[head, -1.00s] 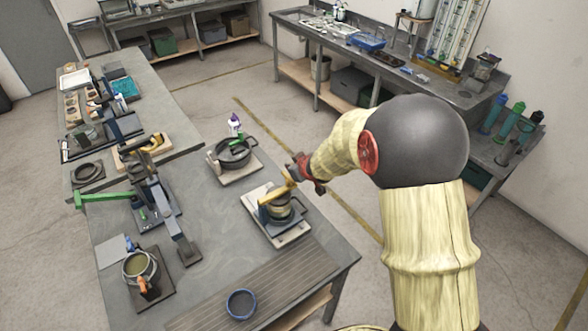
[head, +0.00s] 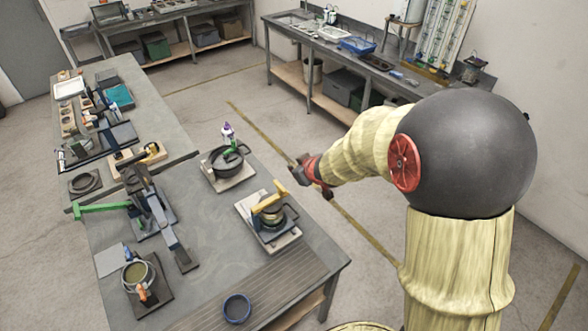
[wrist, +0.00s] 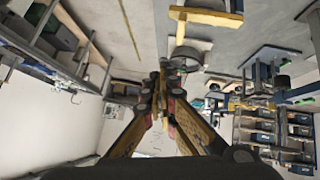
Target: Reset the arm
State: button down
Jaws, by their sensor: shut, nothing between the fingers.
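My gripper (head: 303,172) is at the end of my raised arm, beyond the table's right edge in the head view. It is apart from the nearby device with a yellow lever (head: 268,203), a round dark body on a pale base. In the wrist view my gripper's fingers (wrist: 163,72) come together at the tips with nothing between them. A yellow bar (wrist: 205,16) shows near the top of the wrist view, clear of the fingertips.
A green-handled lever fixture (head: 100,208), a pot with an orange-handled part (head: 138,274) and a blue bowl (head: 237,308) are on the grey table (head: 215,230). Open floor lies right of the table.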

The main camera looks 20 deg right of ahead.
dwell(0.3)
jog(key=s+d+f+m+g+h+b, duration=0.1)
jog(key=s+d+f+g+h, duration=0.15)
jog(key=s, duration=0.45)
jog(key=s+d+f+m+g+h+b, duration=0.1)
jog(key=s+d+m+g, duration=0.1)
jog(key=s+d, duration=0.3)
jog(key=s+a+y+b, duration=0.1)
jog(key=s+a+b, duration=0.5)
jog(key=s+b, duration=0.2)
jog(key=s+a+m+y+b, duration=0.1)
jog(key=s+a+y+b, duration=0.1)
jog(key=s+a+b, duration=0.5)
jog(key=s+t+b, duration=0.1)
jog(key=s+b, duration=0.1)
jog(key=s, duration=0.3)
jog(key=shift+s+a+r+b, duration=0.2)
jog(key=shift+a+r+b, duration=0.05)
jog(key=shift+a+b, duration=0.05)
jog(key=shift+w, duration=0.1)
